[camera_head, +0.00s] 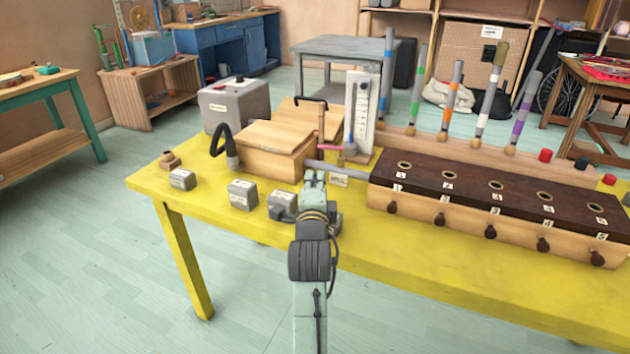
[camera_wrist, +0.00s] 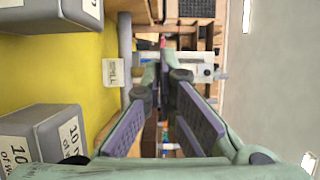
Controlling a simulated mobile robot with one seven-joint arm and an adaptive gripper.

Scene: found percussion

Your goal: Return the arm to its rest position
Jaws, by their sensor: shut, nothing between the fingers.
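My arm reaches forward from the bottom of the head view to the near edge of the yellow table (camera_head: 420,282). My gripper (camera_head: 314,180) is at its far end, over the table, in front of the wooden box with bellows-like top (camera_head: 268,150). In the wrist view my gripper (camera_wrist: 165,75) has its two padded fingers brought together at the tips, with nothing held. The arm is stretched out over the near edge, not folded in.
Grey labelled weights (camera_head: 242,194) stand left of my gripper; two show close by in the wrist view (camera_wrist: 45,138). A long wooden chest with holes (camera_head: 495,205) lies to the right. Coloured tubes (camera_head: 452,95) stand behind it. Floor (camera_head: 100,270) left of the table is clear.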

